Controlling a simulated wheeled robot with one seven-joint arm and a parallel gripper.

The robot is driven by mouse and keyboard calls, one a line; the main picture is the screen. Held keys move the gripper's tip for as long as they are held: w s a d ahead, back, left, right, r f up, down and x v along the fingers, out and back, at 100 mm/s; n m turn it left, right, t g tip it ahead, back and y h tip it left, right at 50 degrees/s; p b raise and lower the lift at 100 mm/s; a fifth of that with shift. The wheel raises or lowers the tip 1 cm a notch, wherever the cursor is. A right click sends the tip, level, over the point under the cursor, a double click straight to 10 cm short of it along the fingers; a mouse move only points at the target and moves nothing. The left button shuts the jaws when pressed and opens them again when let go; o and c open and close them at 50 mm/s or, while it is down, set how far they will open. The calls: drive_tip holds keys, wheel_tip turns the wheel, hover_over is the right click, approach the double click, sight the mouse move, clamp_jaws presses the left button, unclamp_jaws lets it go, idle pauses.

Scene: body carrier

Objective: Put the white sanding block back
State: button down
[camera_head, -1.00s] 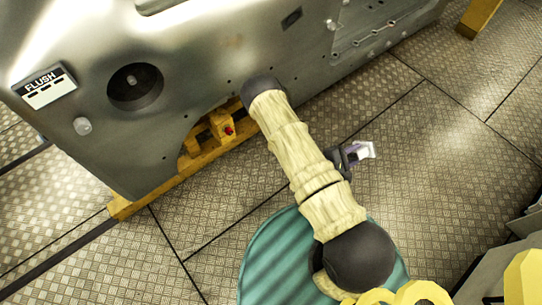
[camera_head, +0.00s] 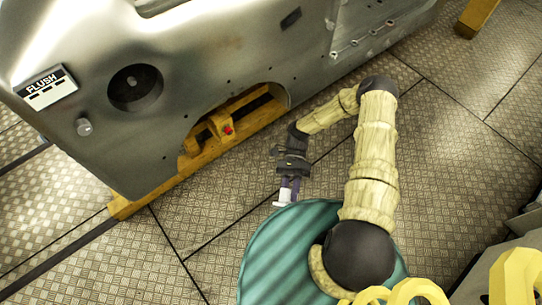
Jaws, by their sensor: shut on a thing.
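The small white sanding block (camera_head: 283,197) is at the tips of my gripper (camera_head: 288,186). My gripper is shut on it, with purple-grey fingers beside it. The gripper points toward the bottom of the picture. The block appears above the floor, close to the rim of a teal round surface, though its height is hard to tell. The fingers hide part of the block.
A large grey metal body panel (camera_head: 230,60) stands across the upper left on a yellow frame (camera_head: 150,193). A black-and-white FLUSH plate (camera_head: 46,88) is on the panel. The patterned floor (camera_head: 450,130) at right is clear. Yellow shapes show at the bottom right.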

drive_tip(key=w+a+r+m+t+y, duration=0.3)
drive_tip(key=w+a+r+m+y, duration=0.2)
drive_tip(key=w, duration=0.5)
drive_tip(key=shift+a+r+m+y, duration=0.15)
drive_tip(key=shift+r+m+y, duration=0.2)
drive_tip(key=shift+r, duration=0.45)
drive_tip(key=shift+s+t, duration=0.2)
drive_tip(key=shift+t, duration=0.2)
wheel_tip(320, 180, down, 7)
drive_tip(key=t+h+b, duration=0.6)
drive_tip(key=t+h, duration=0.1)
drive_tip(key=t, duration=0.1)
drive_tip(key=shift+h+b, duration=0.35)
drive_tip(key=t+h+b, duration=0.1)
drive_tip(key=b, duration=0.5)
drive_tip(key=shift+f+t, duration=0.3)
drive_tip(key=shift+f, duration=0.1)
drive_tip(key=shift+r+b, duration=0.1)
drive_tip(key=shift+b, duration=0.55)
